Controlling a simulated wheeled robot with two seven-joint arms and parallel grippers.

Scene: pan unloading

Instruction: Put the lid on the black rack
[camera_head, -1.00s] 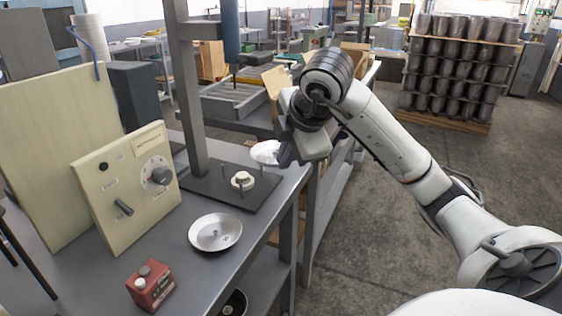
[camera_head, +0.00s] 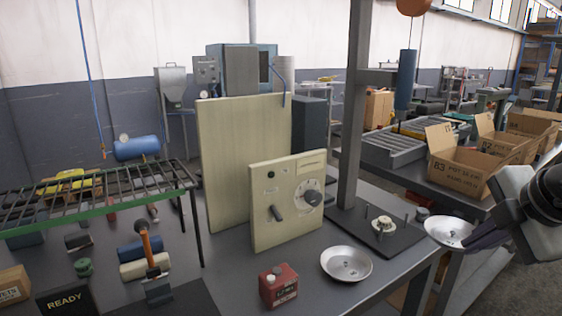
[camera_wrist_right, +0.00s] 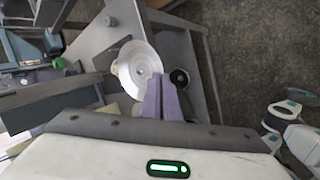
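My right gripper (camera_head: 482,238) is at the right edge of the head view, its dark fingers closed on the rim of a shallow silver round lid (camera_head: 447,231). The lid is held beside the bench's right edge. In the right wrist view the purple fingers (camera_wrist_right: 162,98) are together at the edge of the lid (camera_wrist_right: 138,66). A similar silver dish (camera_head: 346,265) with small holes lies on the bench. The black wire rack (camera_head: 95,196) with a green front edge stands at the left. My left gripper is not in view.
A cream control panel (camera_head: 287,200) and a red box (camera_head: 278,285) stand between the rack and the dish. A grey post (camera_head: 352,110) rises from a dark pegged plate (camera_head: 378,232). Under the rack are a hammer (camera_head: 147,245) and a "READY" sign (camera_head: 66,300). Rack top looks mostly clear.

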